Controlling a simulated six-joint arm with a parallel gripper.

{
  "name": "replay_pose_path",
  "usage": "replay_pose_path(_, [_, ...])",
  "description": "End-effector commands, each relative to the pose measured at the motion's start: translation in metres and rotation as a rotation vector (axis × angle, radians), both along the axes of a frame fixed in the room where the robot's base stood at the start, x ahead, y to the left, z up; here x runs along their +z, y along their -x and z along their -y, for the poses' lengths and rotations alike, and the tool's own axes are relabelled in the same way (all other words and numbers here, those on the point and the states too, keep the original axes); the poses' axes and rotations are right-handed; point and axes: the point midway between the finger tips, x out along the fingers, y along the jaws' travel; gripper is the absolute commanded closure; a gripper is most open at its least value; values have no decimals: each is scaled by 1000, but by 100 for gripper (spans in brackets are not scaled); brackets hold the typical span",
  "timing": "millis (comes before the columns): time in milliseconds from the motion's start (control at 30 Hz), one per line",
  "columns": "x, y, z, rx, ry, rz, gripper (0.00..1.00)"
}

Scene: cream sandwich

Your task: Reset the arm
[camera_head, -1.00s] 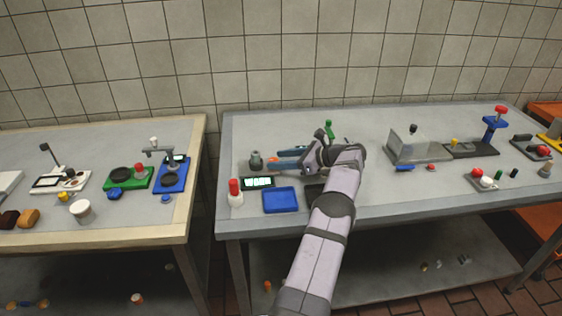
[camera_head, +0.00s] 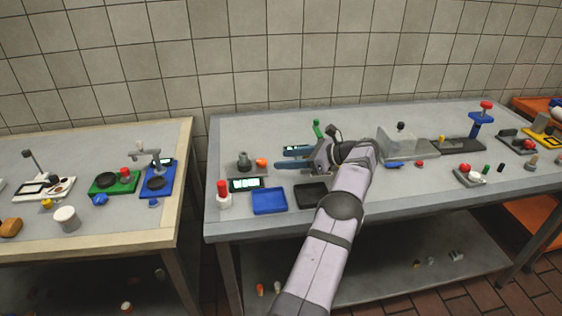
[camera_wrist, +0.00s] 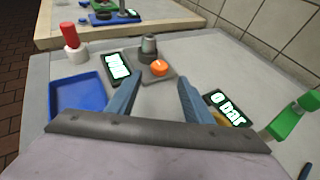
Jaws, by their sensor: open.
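My gripper (camera_head: 287,166) is open and empty in the head view. It is held over the back left of the right-hand grey table (camera_head: 400,200), pointing left. In the wrist view its two blue-grey fingers (camera_wrist: 155,98) stand well apart. Beyond them is a small grey stand with a grey cylinder (camera_wrist: 148,47) and an orange knob (camera_wrist: 160,68), which the fingers do not touch. My arm runs from the front edge up to the gripper and hides part of the table.
A blue tray (camera_head: 270,201), a black tray (camera_head: 311,195), a red-capped white bottle (camera_head: 223,195) and a green lever (camera_head: 317,129) surround the gripper. A gap separates the cream-edged left table (camera_head: 130,240).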

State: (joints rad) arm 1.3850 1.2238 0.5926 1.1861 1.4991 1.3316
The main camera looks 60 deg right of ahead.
Motion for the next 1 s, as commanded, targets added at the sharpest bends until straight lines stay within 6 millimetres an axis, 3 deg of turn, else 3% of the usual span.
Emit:
replay_pose_path(467, [2, 1, 0, 1, 1, 0, 54])
replay_pose_path(633, [12, -17, -15, 34, 2, -10, 54])
replay_pose_path(767, [28, -51, -48, 99, 7, -32, 54])
replay_pose_path(900, [49, -96, -109, 212, 29, -76, 54])
replay_pose_path(1000, [47, -119, -163, 335, 122, -139, 54])
